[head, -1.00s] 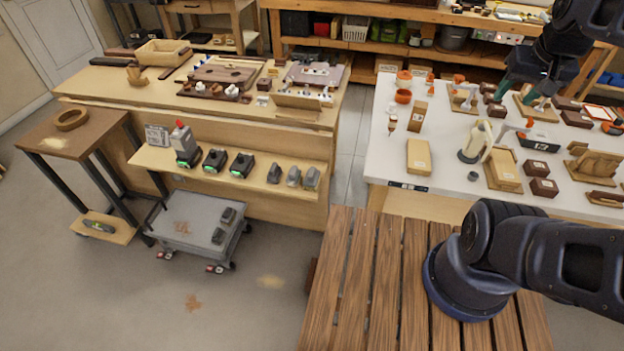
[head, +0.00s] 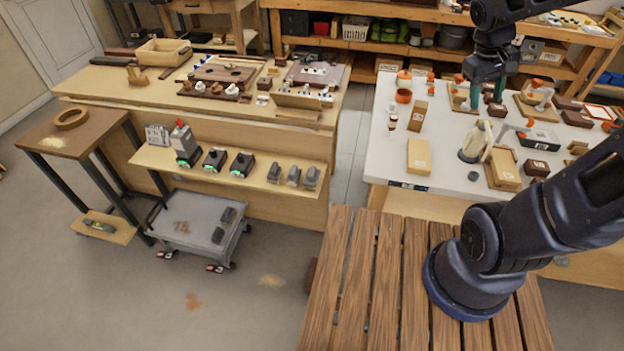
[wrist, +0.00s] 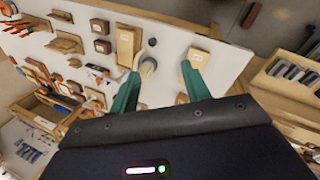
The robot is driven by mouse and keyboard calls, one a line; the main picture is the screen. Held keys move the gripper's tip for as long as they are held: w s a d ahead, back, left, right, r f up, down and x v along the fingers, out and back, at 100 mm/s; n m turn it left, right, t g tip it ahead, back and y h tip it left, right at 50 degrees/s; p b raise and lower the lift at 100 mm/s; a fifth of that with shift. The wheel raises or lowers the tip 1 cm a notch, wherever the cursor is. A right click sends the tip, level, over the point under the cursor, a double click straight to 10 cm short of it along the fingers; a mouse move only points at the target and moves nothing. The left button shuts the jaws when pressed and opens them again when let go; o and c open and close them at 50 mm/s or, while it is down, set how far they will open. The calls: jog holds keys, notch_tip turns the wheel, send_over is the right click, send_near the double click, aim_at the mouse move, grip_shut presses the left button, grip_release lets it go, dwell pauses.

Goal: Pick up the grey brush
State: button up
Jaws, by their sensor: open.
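My gripper (head: 487,92) is in the upper right of the head view, over the white table (head: 395,150). Its two green fingers are apart with nothing between them; they also show in the wrist view (wrist: 160,88). I cannot make out for sure which thing is the grey brush. Several small grey things stand in a row on the wooden bench's lower shelf, among them a grey block-like thing (head: 293,176), far left of my gripper. Two dark grey things, one of them here (head: 218,235), lie on the grey cart.
A slatted wooden surface (head: 352,270) lies in front. The grey cart (head: 185,232) and a small side table (head: 75,140) stand left. Open floor lies between.

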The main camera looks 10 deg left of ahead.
jog(key=w+a+f+n+t+h, duration=0.35)
jog(key=w+a+f+n, duration=0.3)
jog(key=a+f, duration=0.4)
jog(key=w+a+f+n+t+h, duration=0.3)
jog(key=w+a+f+n+h, duration=0.3)
jog(key=a+f, duration=0.45)
jog(key=n+t+y, duration=1.1)
jog(key=n+y, duration=0.2)
jog(key=n, duration=0.6)
send_near(312, 171)
jog(key=shift+g, duration=0.25)
jog(key=w, duration=0.4)
jog(key=shift+w+f, duration=0.15)
jog(key=shift+f, duration=0.1)
jog(key=shift+w+r, duration=0.2)
jog(key=shift+w, duration=2.7)
grip_shut()
